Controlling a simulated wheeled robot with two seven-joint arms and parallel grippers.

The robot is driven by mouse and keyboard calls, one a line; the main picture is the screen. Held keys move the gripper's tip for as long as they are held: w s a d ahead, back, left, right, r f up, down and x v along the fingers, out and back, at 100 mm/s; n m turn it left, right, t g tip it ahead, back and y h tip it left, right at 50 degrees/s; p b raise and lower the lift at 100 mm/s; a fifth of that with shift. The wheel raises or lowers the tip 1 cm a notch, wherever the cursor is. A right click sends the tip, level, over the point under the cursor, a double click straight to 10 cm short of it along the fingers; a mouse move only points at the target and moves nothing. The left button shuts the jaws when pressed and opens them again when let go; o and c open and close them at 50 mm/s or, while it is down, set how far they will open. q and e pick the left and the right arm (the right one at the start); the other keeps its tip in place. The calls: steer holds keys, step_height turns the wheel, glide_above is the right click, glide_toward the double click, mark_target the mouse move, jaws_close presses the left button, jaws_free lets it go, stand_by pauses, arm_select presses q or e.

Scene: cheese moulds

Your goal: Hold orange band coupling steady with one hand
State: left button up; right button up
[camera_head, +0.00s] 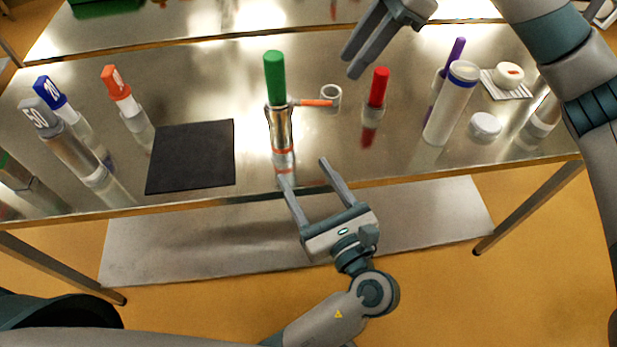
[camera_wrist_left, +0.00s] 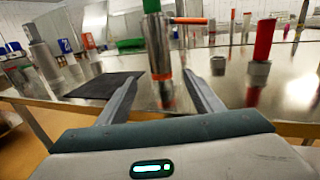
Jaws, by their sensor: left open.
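The orange band coupling (camera_head: 281,129) is a shiny metal cylinder standing upright near the table's front edge. Its orange band is low on it, and a green cylinder (camera_head: 275,78) tops it. In the left wrist view the coupling (camera_wrist_left: 158,45) shows beyond and between my fingers. My left gripper (camera_head: 304,170) is open and empty at the front edge, pointing at the coupling, apart from it; its fingers also show in the left wrist view (camera_wrist_left: 163,75). My right gripper (camera_head: 352,63) is above the table's back, right of the coupling, its fingers apart and empty.
A black mat (camera_head: 192,156) lies left of the coupling. An orange rod (camera_head: 316,102) and a small metal ring (camera_head: 331,96) are just right of it. A red-topped piece (camera_head: 377,88) and a white tube (camera_head: 452,103) stand further right. Numbered markers (camera_head: 118,84) stand left.

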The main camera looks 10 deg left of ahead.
mark_target(281, 130)
arm_select(q)
steer(key=shift+w, duration=0.1)
steer(key=x, duration=1.7)
steer(key=shift+w+f, duration=0.1)
steer(key=c, duration=1.3)
steer(key=shift+c, duration=0.9)
arm_select(e)
steer(key=c, duration=0.3)
jaws_close()
steer(key=s+d+r+t+h, duration=0.1)
steer(key=s+r+t, duration=0.1)
steer(key=s+r, duration=0.3)
steer(key=shift+s+r+t, duration=0.2)
steer(key=shift+s+t, duration=0.15)
steer(key=shift+t, duration=0.05)
steer(key=shift+d, duration=0.1)
